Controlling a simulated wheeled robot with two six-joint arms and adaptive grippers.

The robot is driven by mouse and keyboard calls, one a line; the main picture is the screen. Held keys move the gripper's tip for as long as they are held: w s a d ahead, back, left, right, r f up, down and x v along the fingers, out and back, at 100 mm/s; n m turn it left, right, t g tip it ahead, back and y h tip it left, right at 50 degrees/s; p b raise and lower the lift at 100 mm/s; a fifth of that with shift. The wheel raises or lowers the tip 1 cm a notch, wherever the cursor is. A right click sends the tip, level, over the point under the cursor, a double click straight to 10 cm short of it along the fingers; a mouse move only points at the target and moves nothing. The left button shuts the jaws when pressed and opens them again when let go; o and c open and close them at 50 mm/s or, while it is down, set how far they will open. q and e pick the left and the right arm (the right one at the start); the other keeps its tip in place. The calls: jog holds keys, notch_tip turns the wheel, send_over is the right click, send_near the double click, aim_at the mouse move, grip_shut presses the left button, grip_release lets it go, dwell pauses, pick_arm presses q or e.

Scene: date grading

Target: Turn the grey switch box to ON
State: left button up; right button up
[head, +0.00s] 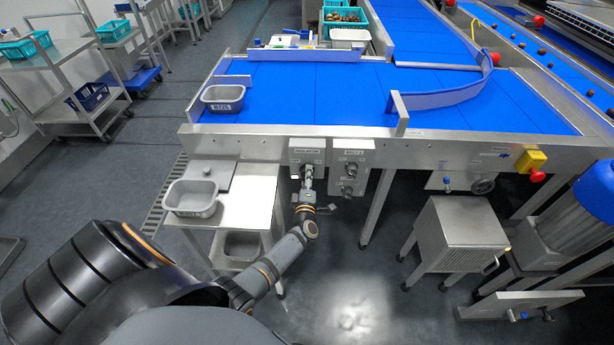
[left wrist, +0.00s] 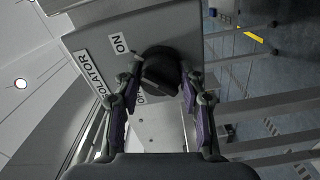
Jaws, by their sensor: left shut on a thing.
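The grey switch box (head: 296,158), labelled ISOLATOR, is fixed to the conveyor's front frame. In the left wrist view the box (left wrist: 185,22) fills the upper middle, with a white ON label (left wrist: 121,44) beside its dark rotary knob (left wrist: 160,62). My left gripper (head: 307,178) is right in front of the box; in the left wrist view its two fingers (left wrist: 163,84) are closed on the knob from both sides. The fingers partly cover the knob and a second label, so I cannot tell which setting it points to. My right gripper is not in view.
A second control box (head: 350,160) sits close to the right of the switch box. A steel side table (head: 250,212) with a grey tub (head: 192,198) stands left of my forearm. Another grey tub (head: 222,97) rests on the blue conveyor (head: 300,95).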

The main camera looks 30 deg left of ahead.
pick_arm(q)
jog(key=shift+f, duration=0.1)
dwell(0.3)
jog(key=o, duration=1.1)
jog(key=shift+o, duration=0.2)
jog(key=v, duration=1.2)
jog(key=shift+s, duration=0.1)
